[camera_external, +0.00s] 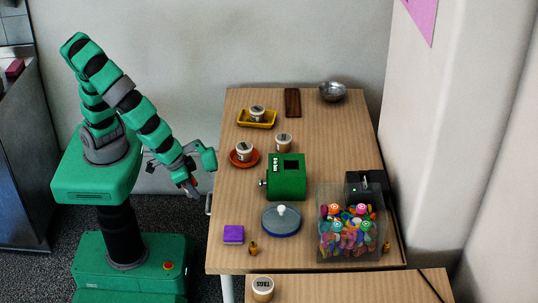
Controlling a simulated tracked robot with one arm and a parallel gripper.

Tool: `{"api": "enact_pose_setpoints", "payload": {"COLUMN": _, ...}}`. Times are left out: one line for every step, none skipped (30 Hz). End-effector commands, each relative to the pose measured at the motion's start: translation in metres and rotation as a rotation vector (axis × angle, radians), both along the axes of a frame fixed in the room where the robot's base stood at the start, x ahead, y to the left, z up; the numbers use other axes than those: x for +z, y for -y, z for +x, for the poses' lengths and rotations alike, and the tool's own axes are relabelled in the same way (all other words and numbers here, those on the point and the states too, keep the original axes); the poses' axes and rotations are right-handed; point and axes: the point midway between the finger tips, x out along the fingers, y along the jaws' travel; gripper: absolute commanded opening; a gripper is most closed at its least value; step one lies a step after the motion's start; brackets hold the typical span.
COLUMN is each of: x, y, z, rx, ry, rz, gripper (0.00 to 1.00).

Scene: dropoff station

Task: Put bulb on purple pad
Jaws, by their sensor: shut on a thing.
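The purple pad (233,234) is a small square block near the table's front left edge, with nothing on it. My gripper (191,189) is just left of the table's left edge, pointing down. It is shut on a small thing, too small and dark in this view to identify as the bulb.
Behind the pad stand a red saucer with a cup (244,150), another cup (283,142) and a green box (286,177). A clear bin (335,246) of colourful pieces is at right. A small amber piece (253,248) lies beside the pad. The table's left edge (214,190) is near my gripper.

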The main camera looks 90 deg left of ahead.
Motion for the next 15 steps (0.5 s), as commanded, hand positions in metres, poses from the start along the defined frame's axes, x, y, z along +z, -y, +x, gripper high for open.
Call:
{"api": "enact_pose_setpoints", "payload": {"x": -0.006, "y": 0.000, "z": 0.000, "rx": -0.001, "ry": 0.000, "rz": 0.000, "gripper": 0.25}}
{"api": "enact_pose_setpoints", "payload": {"x": -0.008, "y": 0.000, "z": 0.000, "rx": 0.000, "ry": 0.001, "rz": -0.001, "gripper": 0.25}}
{"api": "enact_pose_setpoints", "payload": {"x": -0.010, "y": 0.001, "z": 0.001, "rx": 0.000, "ry": 0.001, "rz": -0.001, "gripper": 0.25}}
{"api": "enact_pose_setpoints", "payload": {"x": -0.011, "y": 0.002, "z": 0.003, "rx": 0.000, "ry": 0.001, "rz": -0.001, "gripper": 0.25}}
{"api": "enact_pose_setpoints", "payload": {"x": -0.012, "y": 0.003, "z": 0.005, "rx": 0.000, "ry": 0.001, "rz": -0.001, "gripper": 0.25}}
{"api": "enact_pose_setpoints", "payload": {"x": -0.014, "y": 0.005, "z": 0.008, "rx": 0.001, "ry": 0.001, "rz": -0.001, "gripper": 0.25}}
{"api": "enact_pose_setpoints", "payload": {"x": -0.015, "y": 0.007, "z": 0.012, "rx": 0.001, "ry": 0.001, "rz": 0.000, "gripper": 0.25}}
{"api": "enact_pose_setpoints", "payload": {"x": -0.016, "y": 0.010, "z": 0.016, "rx": 0.001, "ry": 0.000, "rz": 0.000, "gripper": 0.25}}
{"api": "enact_pose_setpoints", "payload": {"x": -0.017, "y": 0.014, "z": 0.023, "rx": 0.001, "ry": 0.000, "rz": 0.000, "gripper": 0.25}}
{"api": "enact_pose_setpoints", "payload": {"x": -0.017, "y": 0.018, "z": 0.028, "rx": 0.001, "ry": 0.000, "rz": -0.001, "gripper": 0.25}}
{"api": "enact_pose_setpoints", "payload": {"x": -0.017, "y": 0.021, "z": 0.033, "rx": 0.001, "ry": 0.001, "rz": -0.003, "gripper": 0.25}}
{"api": "enact_pose_setpoints", "payload": {"x": -0.018, "y": 0.025, "z": 0.039, "rx": 0.001, "ry": 0.000, "rz": 0.000, "gripper": 0.25}}
{"api": "enact_pose_setpoints", "payload": {"x": -0.018, "y": 0.028, "z": 0.044, "rx": 0.001, "ry": 0.000, "rz": 0.001, "gripper": 0.25}}
{"api": "enact_pose_setpoints", "payload": {"x": -0.019, "y": 0.031, "z": 0.049, "rx": 0.002, "ry": 0.000, "rz": 0.000, "gripper": 0.25}}
{"api": "enact_pose_setpoints", "payload": {"x": -0.020, "y": 0.036, "z": 0.055, "rx": 0.001, "ry": 0.000, "rz": -0.002, "gripper": 0.25}}
